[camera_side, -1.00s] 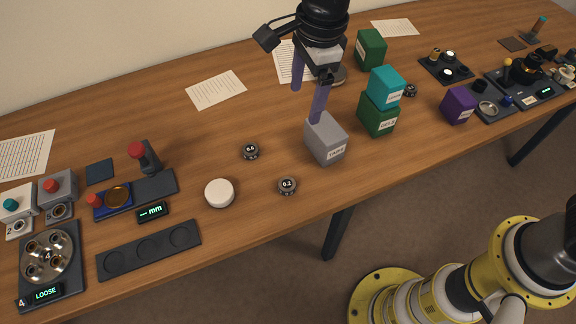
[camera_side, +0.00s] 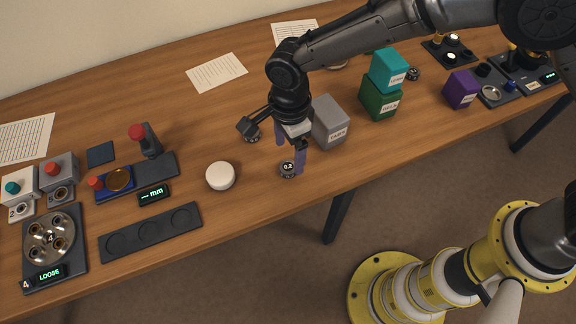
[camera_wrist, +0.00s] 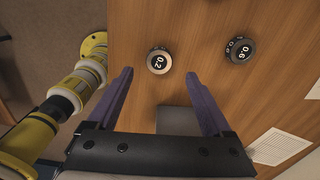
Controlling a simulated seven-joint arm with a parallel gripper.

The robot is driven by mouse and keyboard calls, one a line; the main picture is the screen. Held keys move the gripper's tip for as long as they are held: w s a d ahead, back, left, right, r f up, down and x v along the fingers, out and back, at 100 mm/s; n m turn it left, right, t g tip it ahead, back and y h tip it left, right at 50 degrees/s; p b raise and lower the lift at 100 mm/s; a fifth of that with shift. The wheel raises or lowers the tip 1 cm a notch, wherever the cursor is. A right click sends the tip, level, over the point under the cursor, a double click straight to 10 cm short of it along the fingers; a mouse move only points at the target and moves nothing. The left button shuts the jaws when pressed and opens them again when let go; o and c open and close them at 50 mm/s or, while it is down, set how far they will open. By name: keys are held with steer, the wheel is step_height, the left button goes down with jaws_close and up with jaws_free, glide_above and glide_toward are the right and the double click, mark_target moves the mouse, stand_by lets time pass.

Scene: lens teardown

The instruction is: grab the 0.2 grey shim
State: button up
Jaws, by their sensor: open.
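The grey shim marked 0.2 (camera_side: 288,169) lies flat on the table near its front edge. In the wrist view the same shim (camera_wrist: 159,61) sits ahead of the fingertips, between their lines. My gripper (camera_side: 290,156) is open and empty, pointing down close by the 0.2 shim. In the wrist view the two purple fingers (camera_wrist: 158,72) are spread wide. One finger partly overlaps the shim in the side view; I cannot tell how high the tips are above the table. A second shim, marked 0.6 (camera_wrist: 239,50), lies apart, beyond the right finger.
A grey box (camera_side: 329,122) stands close behind and right of my gripper. A green box (camera_side: 381,98) carries a teal box (camera_side: 389,70). A white round puck (camera_side: 221,176) and a dark tray with round recesses (camera_side: 150,232) lie to the left. Bare wood surrounds the shim.

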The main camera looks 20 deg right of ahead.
mark_target(290, 166)
steer(key=shift+s+f, duration=0.1)
steer(key=shift+f, duration=2.2)
jaws_close()
